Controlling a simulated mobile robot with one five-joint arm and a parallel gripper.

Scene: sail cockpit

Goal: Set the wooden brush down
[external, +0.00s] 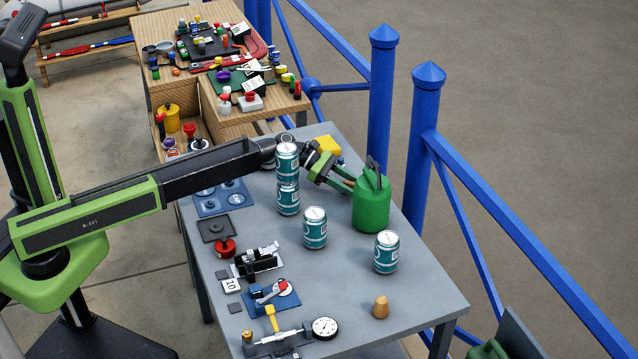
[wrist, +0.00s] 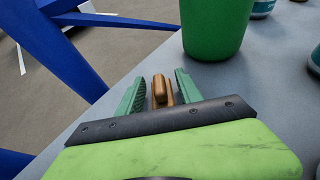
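My gripper (external: 347,182) is low over the far right part of the grey table, just left of a green container. In the wrist view its two green fingers (wrist: 160,82) stand apart on either side of the wooden brush (wrist: 159,91). Narrow gaps show between the brush and the fingers, so the fingers look open around it. The brush's lower end is hidden behind the dark gripper bar, and I cannot tell whether it rests fully on the tabletop.
The green container (external: 371,207) is close ahead of the fingertips. Teal cans (external: 315,230) stand nearby, two of them stacked (external: 288,163) beside my arm. A small wooden stub (external: 380,308) stands near the front. The table edge and blue railing posts (external: 421,150) are beyond.

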